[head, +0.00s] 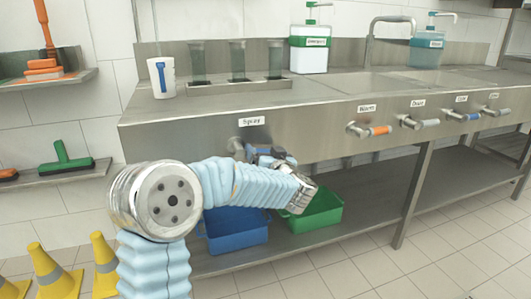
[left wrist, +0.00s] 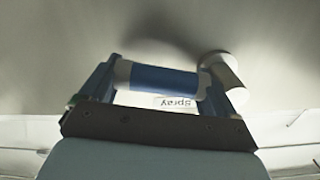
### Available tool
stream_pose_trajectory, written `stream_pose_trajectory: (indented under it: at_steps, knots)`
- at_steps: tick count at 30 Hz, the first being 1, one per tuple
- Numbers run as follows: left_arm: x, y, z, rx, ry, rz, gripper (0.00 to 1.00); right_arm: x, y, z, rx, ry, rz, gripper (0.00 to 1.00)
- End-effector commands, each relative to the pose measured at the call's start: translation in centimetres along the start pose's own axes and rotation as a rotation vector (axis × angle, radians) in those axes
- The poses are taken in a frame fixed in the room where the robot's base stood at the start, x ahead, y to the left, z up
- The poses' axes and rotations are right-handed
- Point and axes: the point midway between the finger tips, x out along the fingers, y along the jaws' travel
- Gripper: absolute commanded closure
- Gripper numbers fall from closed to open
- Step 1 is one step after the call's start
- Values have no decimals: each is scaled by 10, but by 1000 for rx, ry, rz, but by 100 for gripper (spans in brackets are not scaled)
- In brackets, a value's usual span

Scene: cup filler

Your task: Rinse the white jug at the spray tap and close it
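The white jug (head: 161,77) with a blue handle stands upright at the left end of the steel counter. The spray tap's lever is on the counter front under the "Spray" label (head: 251,121). My left gripper (head: 270,153) is at this lever. In the left wrist view the lever's blue grip (left wrist: 163,79) lies across between the wide-apart fingers of my left gripper (left wrist: 163,88). The fingers are near the grip's two ends; whether they touch it is unclear. My right gripper is not in view.
Dark glasses (head: 238,61) stand in a tray beside the jug. Other tap levers (head: 370,129) stick out to the right. A blue crate (head: 237,238) and a green crate (head: 322,210) sit on the shelf below. Yellow cones (head: 55,275) stand at lower left.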

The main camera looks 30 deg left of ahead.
Motion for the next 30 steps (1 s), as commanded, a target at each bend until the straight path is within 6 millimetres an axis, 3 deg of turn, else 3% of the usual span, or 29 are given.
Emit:
stream_pose_trajectory:
  at_steps: [1, 5, 14, 22, 23, 25, 30]
  knots:
    - [0, 0, 0, 0, 0, 0, 48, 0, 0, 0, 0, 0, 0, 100]
    - [0, 0, 0, -1, 0, 0, 65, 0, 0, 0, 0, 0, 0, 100]
    - [-1, -2, -17, -218, 0, 0, 65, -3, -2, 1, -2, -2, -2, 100]
    - [0, -3, -17, -236, 0, 0, 65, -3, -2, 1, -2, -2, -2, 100]
    - [0, -3, -17, -236, 0, 0, 7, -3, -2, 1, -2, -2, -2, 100]
    - [0, -3, -17, -235, 0, 0, 0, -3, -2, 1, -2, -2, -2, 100]
    - [0, -3, -17, -233, 0, 0, 0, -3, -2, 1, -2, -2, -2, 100]
